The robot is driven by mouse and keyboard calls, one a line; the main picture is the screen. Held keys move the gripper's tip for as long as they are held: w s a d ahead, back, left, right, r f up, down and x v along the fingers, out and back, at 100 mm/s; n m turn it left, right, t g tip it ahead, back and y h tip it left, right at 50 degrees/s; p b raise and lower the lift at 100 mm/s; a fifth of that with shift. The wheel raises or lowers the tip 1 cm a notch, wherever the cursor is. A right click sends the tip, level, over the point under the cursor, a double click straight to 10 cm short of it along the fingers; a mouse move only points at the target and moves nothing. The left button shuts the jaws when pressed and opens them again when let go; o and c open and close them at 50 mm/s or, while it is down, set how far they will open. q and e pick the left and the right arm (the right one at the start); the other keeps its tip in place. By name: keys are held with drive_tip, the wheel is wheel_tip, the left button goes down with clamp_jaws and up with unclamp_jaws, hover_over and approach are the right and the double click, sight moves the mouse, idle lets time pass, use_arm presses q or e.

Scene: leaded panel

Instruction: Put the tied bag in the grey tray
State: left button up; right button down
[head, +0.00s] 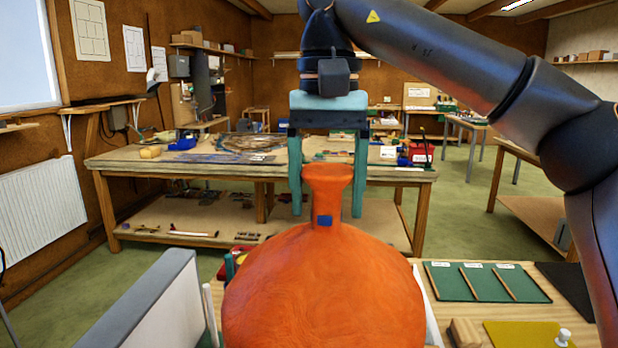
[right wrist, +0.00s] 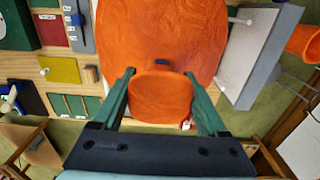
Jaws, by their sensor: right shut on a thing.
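The tied bag (head: 322,290) is large, round and orange, with a narrow neck, a flared top and a small blue tie. My right gripper (head: 327,208) points down with one finger on each side of the neck and is shut on it. The bag hangs upright in front of the bench and hides much of it. In the right wrist view the bag (right wrist: 180,35) fills the top middle, its flared top between the fingers. The grey tray (head: 165,295) is at the lower left, partly cut off, beside the bag. My left gripper is not in view.
The near bench holds a green divided tray (head: 487,282), a wooden block (head: 465,332) and a yellow sheet (head: 522,334) on the right. A wooden workbench (head: 260,172) stands beyond, across green floor.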

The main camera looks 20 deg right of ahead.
sight(371, 267)
drive_tip(key=s+d+f, duration=0.1)
drive_tip(key=s+f, duration=0.3)
drive_tip(key=s+d+f, duration=0.1)
drive_tip(key=s+f, duration=0.1)
drive_tip(key=shift+d+f, duration=0.3)
drive_tip(key=shift+f, duration=1.45)
drive_tip(key=shift+c, duration=1.8)
unclamp_jaws()
drive_tip(key=shift+f, duration=0.15)
drive_tip(key=o, duration=0.4)
drive_tip(key=shift+s, duration=0.1)
drive_tip(key=shift+c, duration=0.2)
